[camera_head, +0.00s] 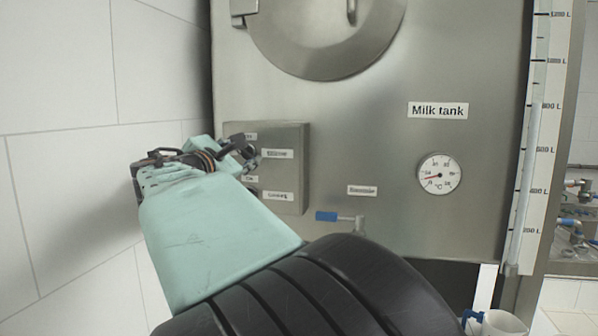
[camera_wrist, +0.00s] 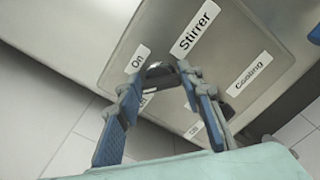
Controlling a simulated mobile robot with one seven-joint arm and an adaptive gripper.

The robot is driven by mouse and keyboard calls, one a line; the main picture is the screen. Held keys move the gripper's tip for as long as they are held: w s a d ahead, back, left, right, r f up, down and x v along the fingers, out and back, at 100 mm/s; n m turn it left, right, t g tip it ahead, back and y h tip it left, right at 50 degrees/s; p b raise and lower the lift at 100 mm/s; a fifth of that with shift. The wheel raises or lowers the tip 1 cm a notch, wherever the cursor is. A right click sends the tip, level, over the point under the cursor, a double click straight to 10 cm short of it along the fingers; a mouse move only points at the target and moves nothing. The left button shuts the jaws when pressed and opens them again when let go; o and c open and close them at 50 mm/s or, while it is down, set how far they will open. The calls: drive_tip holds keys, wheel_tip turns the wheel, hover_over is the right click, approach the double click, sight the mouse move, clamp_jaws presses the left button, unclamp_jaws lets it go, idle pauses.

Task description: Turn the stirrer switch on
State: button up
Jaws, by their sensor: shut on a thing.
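The grey control box (camera_head: 292,175) is on the front of the steel milk tank, at left in the head view. In the wrist view, the "Stirrer" label (camera_wrist: 195,30) and "On" label (camera_wrist: 137,59) sit beside a dark switch knob (camera_wrist: 158,70). My gripper (camera_wrist: 158,82) has its two blue-padded fingers on either side of this knob and is shut on it. In the head view my gripper (camera_head: 246,152) reaches the left part of the box and covers the stirrer switch. Which way the knob points is hard to tell.
The "Cooling" label (camera_wrist: 249,74) is beside the stirrer row. A blue-handled valve (camera_head: 327,216) sticks out below the box. A round dial (camera_head: 439,174) is farther right on the tank. A tiled wall (camera_head: 60,180) is close on the left.

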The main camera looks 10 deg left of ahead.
drive_tip(key=m+b, duration=0.2)
drive_tip(key=b, duration=0.1)
drive_tip(key=f+m+b, duration=0.1)
drive_tip(key=m+b, duration=0.2)
drive_tip(key=shift+f+m, duration=0.1)
drive_tip(key=shift+m, duration=0.2)
drive_tip(key=shift+r+m+b, duration=0.2)
drive_tip(key=shift+m+b, duration=1.5)
drive_tip(key=shift+m, duration=0.4)
drive_tip(key=o, duration=1.1)
drive_tip(key=shift+a+r, duration=0.1)
drive_tip(key=shift+o, duration=0.3)
drive_tip(key=shift+s, duration=0.1)
